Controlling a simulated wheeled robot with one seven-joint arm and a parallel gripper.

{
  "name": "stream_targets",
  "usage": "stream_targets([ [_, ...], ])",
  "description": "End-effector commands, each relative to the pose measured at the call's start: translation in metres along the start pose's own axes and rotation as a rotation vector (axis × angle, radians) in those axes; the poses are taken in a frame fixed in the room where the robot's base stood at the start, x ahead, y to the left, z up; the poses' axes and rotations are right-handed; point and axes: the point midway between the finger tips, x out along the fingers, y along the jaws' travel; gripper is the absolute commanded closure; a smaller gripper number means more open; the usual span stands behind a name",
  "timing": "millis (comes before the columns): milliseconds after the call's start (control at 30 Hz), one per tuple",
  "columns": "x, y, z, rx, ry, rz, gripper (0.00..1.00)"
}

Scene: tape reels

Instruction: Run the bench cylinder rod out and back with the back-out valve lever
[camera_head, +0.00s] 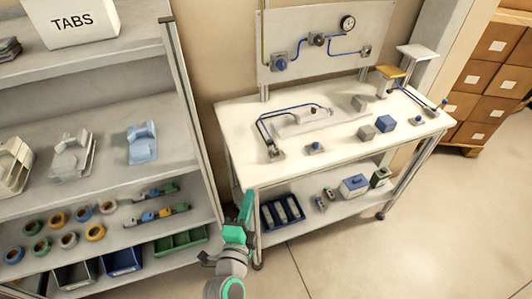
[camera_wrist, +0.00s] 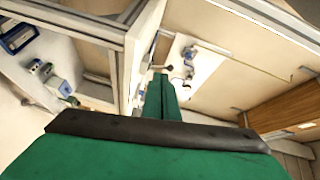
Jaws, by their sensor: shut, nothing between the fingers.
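The white bench (camera_head: 235,130) stands right of the shelf unit. On it lies a pale cylinder-like assembly (camera_head: 300,118) with blue hoses looping to a small grey block (camera_head: 276,154) at the front left. A small blue-based part with a knob (camera_head: 316,148) sits near the front edge. I cannot tell which part is the back-out valve lever, or how far the rod is out. My gripper (camera_head: 248,196) is shut and empty, low in front of the bench's left front corner, apart from the parts on top. Its green fingers show together in the wrist view (camera_wrist: 160,80).
A wall panel (camera_head: 290,65) behind the bench carries a gauge (camera_head: 348,23). Grey and blue blocks (camera_head: 386,124) and another hosed fixture (camera_head: 420,97) occupy the right of the bench. The lower shelf holds a blue tray (camera_head: 283,211). Shelving with tape reels (camera_head: 95,232) stands left.

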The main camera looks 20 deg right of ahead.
Motion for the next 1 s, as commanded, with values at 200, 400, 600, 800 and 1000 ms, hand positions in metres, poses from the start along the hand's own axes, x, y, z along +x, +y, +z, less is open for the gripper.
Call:
stream_targets([
  [200, 0.019, -0.029, -0.012, 0.158, 0.082, -0.034, 1.0],
  [400, 0.021, -0.031, -0.015, 0.179, 0.093, -0.037, 1.0],
  [600, 0.021, -0.031, -0.014, 0.178, 0.092, -0.037, 1.0],
  [800, 0.036, -0.032, -0.016, 0.178, 0.094, -0.038, 1.0],
  [1000, 0.07, -0.033, -0.02, 0.179, 0.094, -0.038, 1.0],
])
